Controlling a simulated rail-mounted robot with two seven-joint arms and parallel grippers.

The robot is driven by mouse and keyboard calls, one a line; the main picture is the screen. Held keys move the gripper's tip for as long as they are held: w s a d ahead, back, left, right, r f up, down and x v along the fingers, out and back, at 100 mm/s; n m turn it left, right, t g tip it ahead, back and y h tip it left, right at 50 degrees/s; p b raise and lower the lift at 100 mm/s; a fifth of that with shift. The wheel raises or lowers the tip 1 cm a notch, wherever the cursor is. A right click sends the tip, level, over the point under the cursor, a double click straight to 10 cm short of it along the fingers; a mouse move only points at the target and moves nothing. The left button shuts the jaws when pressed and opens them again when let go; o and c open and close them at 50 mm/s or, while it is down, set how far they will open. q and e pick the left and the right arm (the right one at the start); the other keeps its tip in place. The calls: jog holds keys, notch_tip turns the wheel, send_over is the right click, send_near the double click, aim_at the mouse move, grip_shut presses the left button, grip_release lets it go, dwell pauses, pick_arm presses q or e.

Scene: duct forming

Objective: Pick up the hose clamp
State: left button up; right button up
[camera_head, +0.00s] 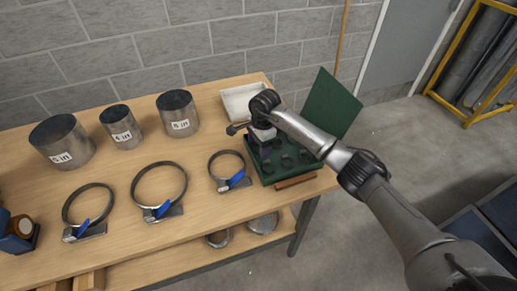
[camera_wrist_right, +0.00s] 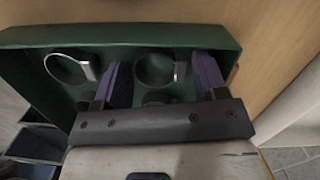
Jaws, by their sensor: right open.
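An open green case (camera_head: 277,181) stands at the right end of the workbench with its lid (camera_head: 333,103) raised. Several dark round clamps lie in it, small and hard to tell apart in the head view. In the right wrist view two thin metal hose clamps show in the case, one at left (camera_wrist_right: 68,69) and one in the middle (camera_wrist_right: 157,70). My right gripper (camera_head: 263,147) is over the far left part of the case. Its fingers (camera_wrist_right: 162,66) are open, with the middle clamp seen between them; contact cannot be told. My left gripper is not in view.
Three metal duct cylinders (camera_head: 62,142) stand at the back left of the wooden bench (camera_head: 130,165). A pale tray (camera_head: 239,103) is behind my right gripper. A lower shelf holds round metal parts (camera_head: 262,224).

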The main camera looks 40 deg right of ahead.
jog(key=shift+c, duration=0.8)
jog(key=c, duration=0.5)
jog(key=shift+r, duration=0.2)
